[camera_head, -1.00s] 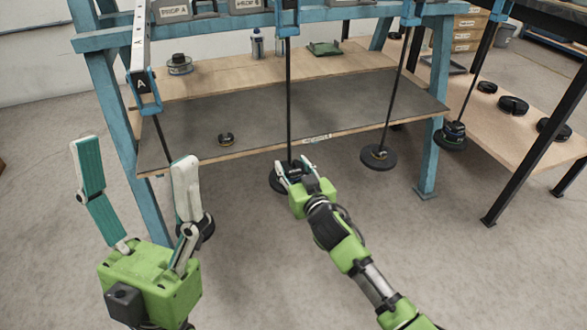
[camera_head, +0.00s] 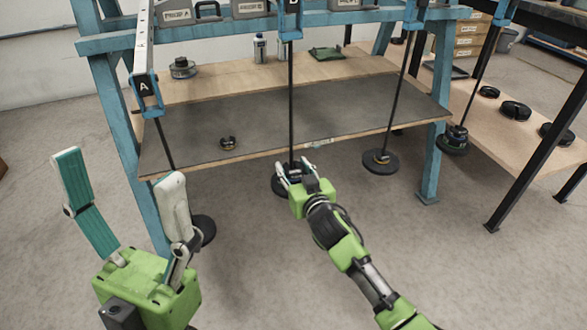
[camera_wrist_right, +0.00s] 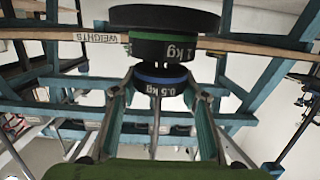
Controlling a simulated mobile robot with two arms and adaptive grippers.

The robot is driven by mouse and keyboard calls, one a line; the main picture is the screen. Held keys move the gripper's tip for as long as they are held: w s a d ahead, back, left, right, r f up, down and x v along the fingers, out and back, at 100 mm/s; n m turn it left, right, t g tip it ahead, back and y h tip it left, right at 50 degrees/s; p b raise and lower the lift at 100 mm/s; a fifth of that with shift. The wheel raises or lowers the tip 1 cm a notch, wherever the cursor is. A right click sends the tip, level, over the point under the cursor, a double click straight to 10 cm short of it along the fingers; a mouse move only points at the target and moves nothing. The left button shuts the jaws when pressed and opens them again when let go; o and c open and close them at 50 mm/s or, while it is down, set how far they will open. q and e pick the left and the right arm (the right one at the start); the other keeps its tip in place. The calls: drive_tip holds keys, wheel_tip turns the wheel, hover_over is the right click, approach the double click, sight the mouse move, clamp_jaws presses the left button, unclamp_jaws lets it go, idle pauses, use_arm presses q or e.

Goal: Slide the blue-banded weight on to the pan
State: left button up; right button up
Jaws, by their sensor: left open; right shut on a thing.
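My right gripper (camera_head: 297,173) is shut on the blue-banded weight (camera_wrist_right: 160,90), marked 0.5 kg, at the foot of the hanging rod (camera_head: 291,100) under lever B. In the right wrist view, which appears upside down, its fingers (camera_wrist_right: 160,82) flank this weight. A green-banded 1 kg weight (camera_wrist_right: 163,46) sits against the black pan (camera_wrist_right: 165,19). A narrow gap shows between the two weights. In the head view the pan (camera_head: 280,187) is partly hidden by my right gripper. My left gripper (camera_head: 121,167) is open and empty at the left.
Other pans hang at the left (camera_head: 205,229), middle right (camera_head: 381,163) and right (camera_head: 454,148). A small dark weight (camera_head: 228,143) lies on the grey shelf (camera_head: 260,120) behind. Blue frame posts (camera_head: 432,150) stand on both sides. Dark discs (camera_head: 515,111) lie on the right table.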

drive_tip(key=shift+w+a+r, duration=0.15)
drive_tip(key=shift+w+a, duration=0.15)
drive_tip(key=shift+w, duration=0.5)
idle(0.4)
drive_tip(key=shift+f+b, duration=0.4)
drive_tip(key=shift+b, duration=0.1)
idle(0.4)
drive_tip(key=o, duration=1.4)
drive_tip(key=shift+f, duration=0.1)
drive_tip(key=shift+f, duration=0.15)
